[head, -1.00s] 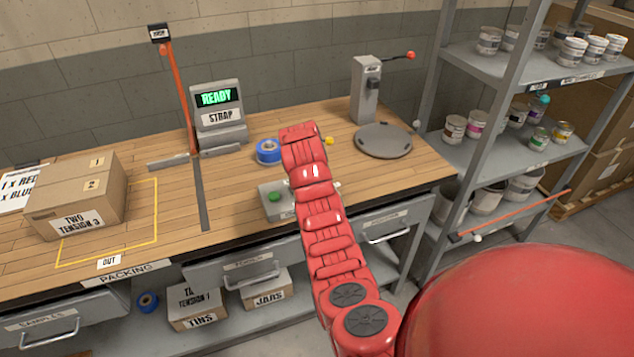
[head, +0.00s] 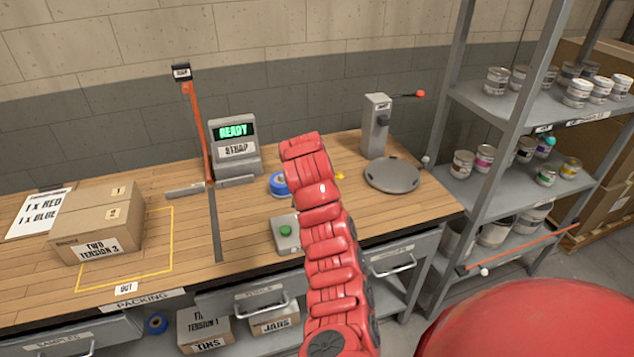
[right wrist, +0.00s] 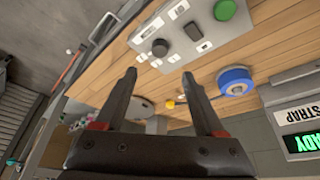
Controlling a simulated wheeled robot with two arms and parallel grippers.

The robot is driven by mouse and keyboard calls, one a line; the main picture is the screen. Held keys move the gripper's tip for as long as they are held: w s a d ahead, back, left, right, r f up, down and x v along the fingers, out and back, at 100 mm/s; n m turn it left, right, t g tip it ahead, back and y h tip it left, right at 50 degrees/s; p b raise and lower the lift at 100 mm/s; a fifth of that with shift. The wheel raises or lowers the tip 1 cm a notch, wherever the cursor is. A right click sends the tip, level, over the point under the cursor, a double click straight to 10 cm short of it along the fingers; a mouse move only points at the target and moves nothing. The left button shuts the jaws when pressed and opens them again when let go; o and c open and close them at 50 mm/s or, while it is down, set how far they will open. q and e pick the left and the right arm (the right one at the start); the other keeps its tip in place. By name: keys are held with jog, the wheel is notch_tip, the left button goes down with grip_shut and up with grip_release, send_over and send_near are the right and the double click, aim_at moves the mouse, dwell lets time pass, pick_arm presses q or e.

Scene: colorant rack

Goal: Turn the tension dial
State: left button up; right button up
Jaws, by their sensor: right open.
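A grey control panel sits on the wooden bench. In the right wrist view its grey face (right wrist: 176,43) carries a round black knob (right wrist: 160,47), a second small black control (right wrist: 193,31), a green button (right wrist: 225,10) and white labels too small to read. I take the round knob as the tension dial. My right gripper (right wrist: 159,75) is open and empty, its fingertips just below the knob in that picture and apart from it. In the head view my red right arm covers part of the panel (head: 281,247), including the knob, and the gripper itself is hidden. My left gripper is out of view.
A blue tape roll (head: 278,184) lies beside the panel. A strapping machine (head: 237,165) reads READY. A carton labelled TWO TENSION 3 (head: 98,222) stands at left. A round grey plate (head: 393,176) and a can shelf (head: 489,185) are at right.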

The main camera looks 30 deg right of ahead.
jog(key=shift+v, duration=2.9)
jog(key=shift+f, duration=0.1)
